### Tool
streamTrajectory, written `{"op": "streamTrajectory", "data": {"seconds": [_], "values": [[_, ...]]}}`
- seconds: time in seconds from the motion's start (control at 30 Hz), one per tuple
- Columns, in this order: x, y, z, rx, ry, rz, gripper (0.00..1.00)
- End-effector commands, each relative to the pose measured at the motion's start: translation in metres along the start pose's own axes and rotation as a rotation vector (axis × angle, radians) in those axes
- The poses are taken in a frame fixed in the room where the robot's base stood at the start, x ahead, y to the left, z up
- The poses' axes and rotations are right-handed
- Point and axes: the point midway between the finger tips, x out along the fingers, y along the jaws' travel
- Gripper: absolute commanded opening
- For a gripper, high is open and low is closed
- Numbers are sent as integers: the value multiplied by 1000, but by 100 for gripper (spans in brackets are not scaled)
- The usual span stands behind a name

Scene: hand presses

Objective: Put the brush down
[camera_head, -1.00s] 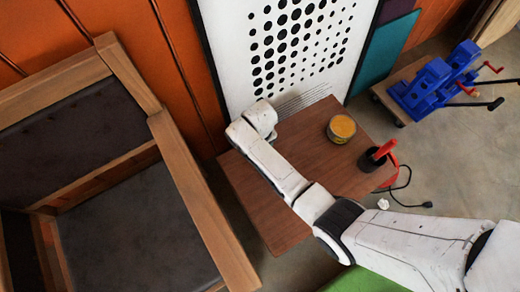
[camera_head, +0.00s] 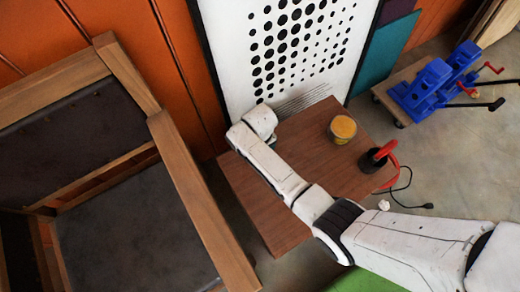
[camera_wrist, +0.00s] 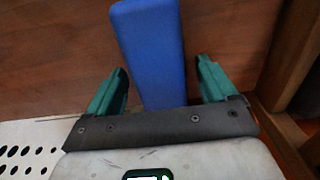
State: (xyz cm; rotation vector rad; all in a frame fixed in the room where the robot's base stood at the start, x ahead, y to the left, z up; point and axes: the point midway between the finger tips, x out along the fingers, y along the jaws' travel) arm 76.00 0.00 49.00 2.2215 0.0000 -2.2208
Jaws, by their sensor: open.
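In the wrist view, a long blue block-like piece (camera_wrist: 152,45), which may be the brush's handle, lies between the two green fingers of my gripper (camera_wrist: 162,66). The fingers are open, with a gap on each side of the blue piece. Its near end is hidden behind my gripper's body; no bristles show. Brown wood, apparently the table top (camera_wrist: 60,60), is behind it. I cannot tell whether the blue piece touches that wood. In the head view, my arm reaches over the brown table (camera_head: 262,215); the brush and the fingertips are hidden there.
A yellow-topped tin (camera_head: 342,129) and a dark cup (camera_head: 372,161) with a red part stand on the table's right side. A wooden chair (camera_head: 195,195) is at left, blue presses (camera_head: 435,85) at the right. The table's front left is clear.

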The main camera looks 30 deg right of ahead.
Motion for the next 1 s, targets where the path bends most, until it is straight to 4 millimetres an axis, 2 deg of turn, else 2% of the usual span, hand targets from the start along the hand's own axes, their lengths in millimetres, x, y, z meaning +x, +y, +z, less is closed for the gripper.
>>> {"op": "streamTrajectory", "data": {"seconds": [0.17,0.5,0.7,1.0], "values": [[-13,0,0,0,1,0,85],[-80,0,-1,0,4,-1,85],[-110,0,0,0,1,0,85],[-123,0,0,0,0,0,85]]}}
